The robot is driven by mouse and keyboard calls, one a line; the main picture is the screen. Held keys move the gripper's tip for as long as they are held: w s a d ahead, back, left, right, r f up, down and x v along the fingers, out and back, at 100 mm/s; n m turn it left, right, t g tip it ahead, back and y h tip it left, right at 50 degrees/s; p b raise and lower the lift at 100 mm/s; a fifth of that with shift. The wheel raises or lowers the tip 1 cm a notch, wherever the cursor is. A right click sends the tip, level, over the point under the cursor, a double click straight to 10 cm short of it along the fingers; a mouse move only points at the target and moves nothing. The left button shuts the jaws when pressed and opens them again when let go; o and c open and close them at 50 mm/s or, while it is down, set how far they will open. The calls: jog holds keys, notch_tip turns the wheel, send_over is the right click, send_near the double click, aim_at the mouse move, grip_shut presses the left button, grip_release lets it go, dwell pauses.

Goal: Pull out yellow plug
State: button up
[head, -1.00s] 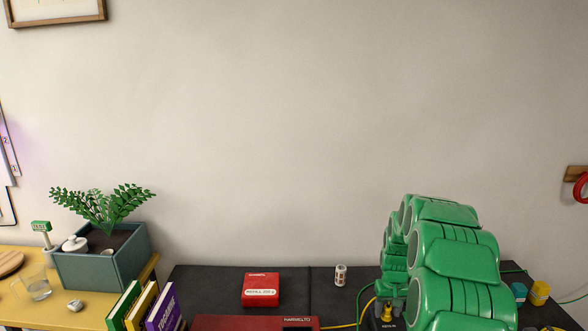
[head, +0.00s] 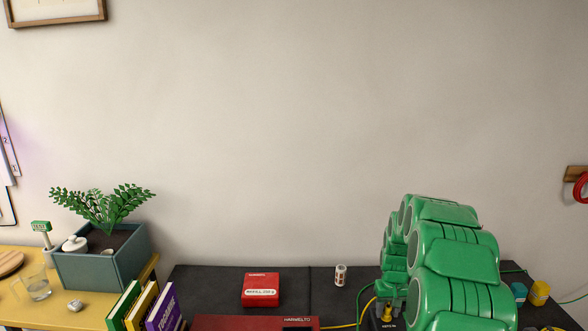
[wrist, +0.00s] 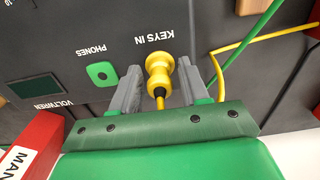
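The yellow plug (wrist: 159,72) stands in the dark panel below the printed words KEYS IN, with a yellow cable coming off its near end. In the head view the plug (head: 387,313) is small, beside my green arm. My gripper (wrist: 164,68) is open, with one grey finger on each side of the plug. The plug's far end is against the panel.
A green PHONES socket (wrist: 102,74) lies left of the plug. Green and yellow cables (wrist: 250,45) run at the right. A red block (wrist: 38,145) is at the lower left.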

aim_at(388, 306)
grip_shut()
jog(key=shift+r, duration=0.5)
jog(key=shift+r, duration=2.5)
